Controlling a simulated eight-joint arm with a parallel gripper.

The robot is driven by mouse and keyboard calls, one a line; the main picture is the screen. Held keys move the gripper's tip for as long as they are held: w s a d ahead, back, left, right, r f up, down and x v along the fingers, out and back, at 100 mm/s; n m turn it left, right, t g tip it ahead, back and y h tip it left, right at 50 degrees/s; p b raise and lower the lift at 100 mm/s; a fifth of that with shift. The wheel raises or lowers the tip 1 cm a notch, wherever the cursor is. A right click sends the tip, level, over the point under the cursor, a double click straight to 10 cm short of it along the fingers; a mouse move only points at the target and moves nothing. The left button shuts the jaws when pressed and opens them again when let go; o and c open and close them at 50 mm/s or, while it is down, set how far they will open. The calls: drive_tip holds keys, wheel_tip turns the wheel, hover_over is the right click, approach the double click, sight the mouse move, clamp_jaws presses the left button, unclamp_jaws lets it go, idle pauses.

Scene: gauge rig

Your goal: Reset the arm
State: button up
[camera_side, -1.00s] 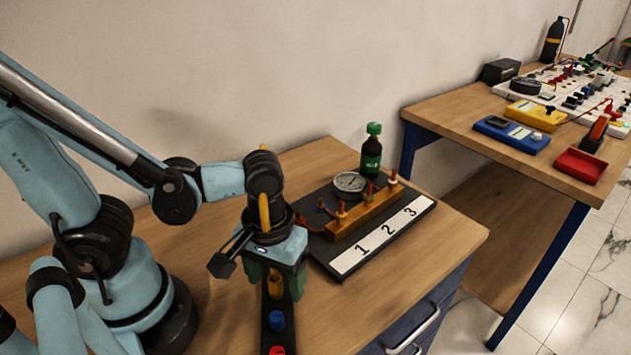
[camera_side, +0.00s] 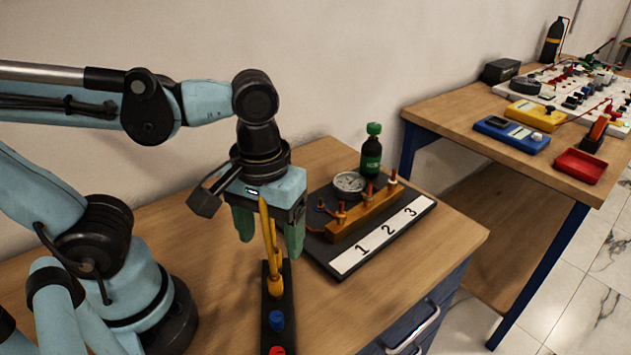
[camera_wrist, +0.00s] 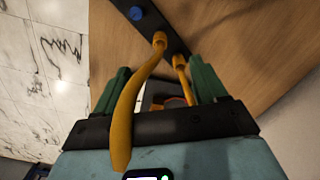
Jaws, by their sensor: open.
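My gripper (camera_side: 268,238) is open, with green fingers pointing down above the black strip (camera_side: 290,338) on the wooden bench. In the wrist view my gripper (camera_wrist: 158,88) shows its two fingers apart. A yellow hose (camera_side: 272,245) rises from the strip's yellow fitting (camera_side: 275,284) and overlaps the gripper in the side view. In the wrist view one length of the yellow hose (camera_wrist: 132,105) passes in front of the gripper body. Another yellow length runs up from the strip between the fingers; its end is hidden. I cannot tell whether the hose touches the gripper.
Blue (camera_side: 276,320) and red (camera_side: 277,350) fittings sit on the strip. To the right is a black board (camera_side: 318,255) with a round gauge (camera_side: 350,184), a yellow block (camera_side: 365,212) and a 1-2-3 label strip (camera_side: 387,233). A green-capped bottle (camera_side: 371,155) stands behind.

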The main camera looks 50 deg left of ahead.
drive_tip(key=shift+r, duration=0.9)
